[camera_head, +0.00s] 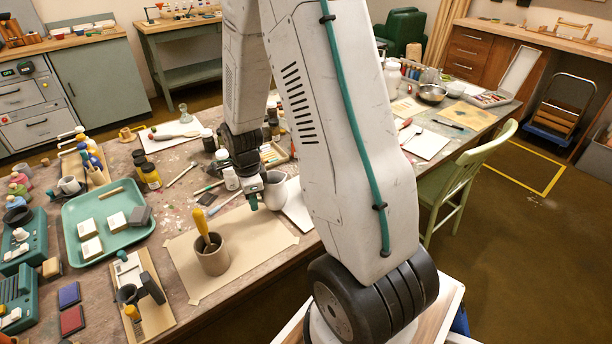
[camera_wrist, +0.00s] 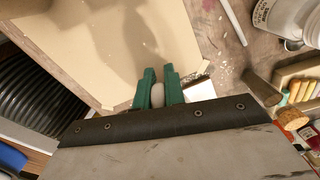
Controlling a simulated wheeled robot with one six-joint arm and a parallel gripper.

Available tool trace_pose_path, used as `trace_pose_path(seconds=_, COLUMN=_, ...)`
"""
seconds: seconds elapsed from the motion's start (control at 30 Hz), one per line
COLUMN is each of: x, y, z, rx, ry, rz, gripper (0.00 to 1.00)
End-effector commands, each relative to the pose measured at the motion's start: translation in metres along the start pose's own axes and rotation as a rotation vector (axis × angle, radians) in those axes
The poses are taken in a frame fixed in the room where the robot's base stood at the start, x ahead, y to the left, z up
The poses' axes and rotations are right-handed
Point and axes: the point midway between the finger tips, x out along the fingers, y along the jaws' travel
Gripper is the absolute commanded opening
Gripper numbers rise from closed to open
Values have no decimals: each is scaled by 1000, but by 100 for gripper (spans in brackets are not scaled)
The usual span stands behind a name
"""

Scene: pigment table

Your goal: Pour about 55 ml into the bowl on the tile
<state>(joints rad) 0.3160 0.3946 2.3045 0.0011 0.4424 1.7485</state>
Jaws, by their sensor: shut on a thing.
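My gripper (camera_head: 256,200) is low over the work table, at the left side of a pale grey jug (camera_head: 277,191). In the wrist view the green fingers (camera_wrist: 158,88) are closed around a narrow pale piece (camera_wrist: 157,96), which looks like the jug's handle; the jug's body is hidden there. The jug looks upright; its contents are not visible, and I cannot tell whether it touches the table. A white tile or sheet (camera_head: 298,207) lies beside it, partly behind my arm. I cannot make out a bowl on it; my arm covers that area.
A brown cup (camera_head: 212,261) with a yellow-handled tool stands on tan paper (camera_head: 184,251). A green tray (camera_head: 72,221) with blocks lies left. A metal bowl (camera_head: 432,94) stands far right, past a green chair (camera_head: 462,184). The tan paper has bare room.

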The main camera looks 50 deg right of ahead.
Motion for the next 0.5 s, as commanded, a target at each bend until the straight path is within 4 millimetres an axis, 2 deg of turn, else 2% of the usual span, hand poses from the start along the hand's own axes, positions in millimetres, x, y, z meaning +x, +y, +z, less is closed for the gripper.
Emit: trace_pose_path(seconds=0.5, x=-3, y=1, z=0, rx=2, ry=-29, rz=2, gripper=0)
